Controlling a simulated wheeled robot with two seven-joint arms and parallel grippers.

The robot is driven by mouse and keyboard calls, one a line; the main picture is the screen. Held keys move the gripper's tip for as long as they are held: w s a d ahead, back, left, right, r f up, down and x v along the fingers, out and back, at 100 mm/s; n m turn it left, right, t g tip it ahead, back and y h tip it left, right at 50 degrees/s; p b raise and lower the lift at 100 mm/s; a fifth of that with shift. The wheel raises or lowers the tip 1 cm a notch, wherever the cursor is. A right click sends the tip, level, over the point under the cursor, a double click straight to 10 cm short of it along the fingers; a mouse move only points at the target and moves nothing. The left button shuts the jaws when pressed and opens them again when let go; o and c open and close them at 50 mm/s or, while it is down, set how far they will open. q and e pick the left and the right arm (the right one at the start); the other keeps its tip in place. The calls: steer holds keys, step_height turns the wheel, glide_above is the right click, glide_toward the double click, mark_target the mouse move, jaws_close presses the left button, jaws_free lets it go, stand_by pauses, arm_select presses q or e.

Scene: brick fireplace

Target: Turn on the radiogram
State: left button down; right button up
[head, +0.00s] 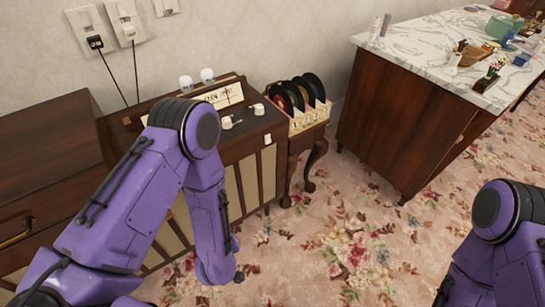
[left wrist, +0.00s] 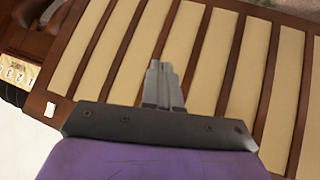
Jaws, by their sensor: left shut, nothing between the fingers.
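The radiogram (head: 247,145) is a dark wooden cabinet with a lit-looking dial (head: 222,97), two pale knobs on its sloping top, and a slatted cream front. A small white switch-like piece (head: 267,139) sits at the upper right of the front. In the left wrist view, the slatted front (left wrist: 232,60) fills most of the picture, and the small white piece (left wrist: 50,110) shows at the left. My left gripper (left wrist: 163,68) is shut and empty, pointing at the slats; I cannot tell if it touches. My left arm hides part of the radiogram in the head view. My right gripper is out of view.
A record rack (head: 308,115) stands on a small curved-leg table right of the radiogram. A marble-topped cabinet (head: 425,55) with small items stands at the right. A wooden cabinet (head: 45,150) stands at the left. The floral carpet (head: 345,235) in front is clear.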

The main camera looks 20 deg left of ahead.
arm_select(q)
steer(key=w+d+f+n+t+y+b, duration=0.1)
steer(key=w+d+t+b, duration=0.15)
steer(key=w, duration=0.35)
steer(key=w+d+f+n+t+b, duration=0.1)
steer(key=w+d+f+n+b, duration=0.15)
steer(key=w, duration=0.35)
steer(key=n+g+y+b, duration=0.1)
steer(key=n+y+b, duration=0.7)
steer(key=n+b, duration=0.8)
glide_toward(268, 142)
steer(key=b+x, duration=0.1)
steer(key=x, duration=0.1)
steer(key=b+x, duration=0.1)
steer(key=b, duration=0.1)
steer(key=b+x, duration=0.1)
steer(key=x, duration=0.1)
steer(key=shift+w+a+f+b, duration=0.2)
steer(key=shift+w+f+b, duration=0.1)
steer(key=shift+b, duration=0.05)
steer(key=shift+w+a+r, duration=0.1)
steer(key=shift+w+a, duration=0.3)
steer(key=shift+a, duration=0.05)
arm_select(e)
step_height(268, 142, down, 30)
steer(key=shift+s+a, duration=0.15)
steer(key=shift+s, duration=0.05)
